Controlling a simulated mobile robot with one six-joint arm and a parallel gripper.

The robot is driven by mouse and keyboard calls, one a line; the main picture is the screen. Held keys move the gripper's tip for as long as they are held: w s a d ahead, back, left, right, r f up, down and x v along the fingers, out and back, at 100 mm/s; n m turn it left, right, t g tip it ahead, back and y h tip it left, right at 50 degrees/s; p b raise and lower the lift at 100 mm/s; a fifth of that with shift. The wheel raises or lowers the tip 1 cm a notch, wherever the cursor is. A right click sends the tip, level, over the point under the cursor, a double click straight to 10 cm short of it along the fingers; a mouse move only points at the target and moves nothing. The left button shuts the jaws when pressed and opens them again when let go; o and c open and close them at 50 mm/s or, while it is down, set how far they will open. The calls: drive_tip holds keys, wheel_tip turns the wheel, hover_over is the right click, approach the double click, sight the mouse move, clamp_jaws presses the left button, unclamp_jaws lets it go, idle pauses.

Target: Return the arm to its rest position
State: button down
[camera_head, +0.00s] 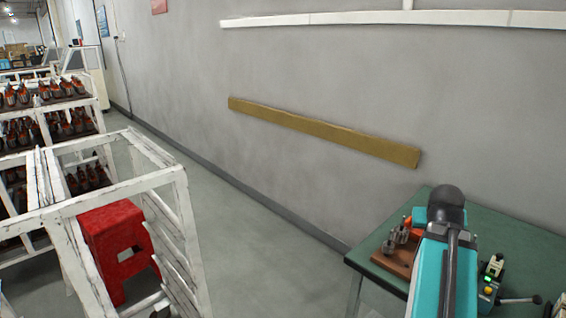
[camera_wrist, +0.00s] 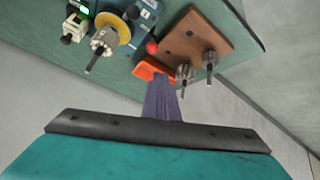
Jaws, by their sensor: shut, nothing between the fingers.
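My arm's teal link and dark joint rise at the lower right of the head view, in front of the green-topped bench (camera_head: 376,250). My gripper (camera_wrist: 163,98) shows in the wrist view as narrow dark fingers pressed together, shut and empty, pointing toward the bench. An orange piece (camera_wrist: 152,70) shows just beyond the fingertips; I cannot tell whether they touch it. A brown wooden block (camera_wrist: 205,40) with metal shafted parts (camera_wrist: 210,62) lies right of the fingers. In the head view the gripper's fingers cannot be made out.
A winding device with a yellow disc (camera_wrist: 110,30) stands on the bench left of the fingers. A small box with a green light (camera_head: 489,291) is right of my arm. White racks (camera_head: 178,215) and a red stool (camera_head: 112,240) stand left. The floor between is clear.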

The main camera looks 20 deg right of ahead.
drive_tip(key=w+a+f+n+y, duration=0.1)
drive_tip(key=w+a+f, duration=0.2)
drive_tip(key=a+f, duration=0.35)
drive_tip(key=w+a+f+n+g+y, duration=0.1)
drive_tip(key=w+a+f, duration=0.2)
drive_tip(key=a+f, duration=0.35)
drive_tip(key=w+a+f+n+y, duration=0.1)
drive_tip(key=w+a+f, duration=0.2)
drive_tip(key=a+f, duration=0.3)
drive_tip(key=s+a+f+n+g+y, duration=0.1)
drive_tip(key=s+a+f+n+g, duration=0.1)
drive_tip(key=a+f, duration=0.75)
drive_tip(key=s+a+f+n+g+y, duration=0.1)
drive_tip(key=s+a+f, duration=0.2)
drive_tip(key=a+f, duration=0.7)
drive_tip(key=s+a+f+g, duration=0.3)
drive_tip(key=s+f, duration=0.5)
drive_tip(key=s, duration=0.5)
drive_tip(key=s+a+f+g, duration=0.3)
drive_tip(key=s+f, duration=0.6)
drive_tip(key=s, duration=0.5)
drive_tip(key=shift+f+n+g, duration=0.15)
drive_tip(key=shift+n+g, duration=0.15)
drive_tip(key=shift+a, duration=0.1)
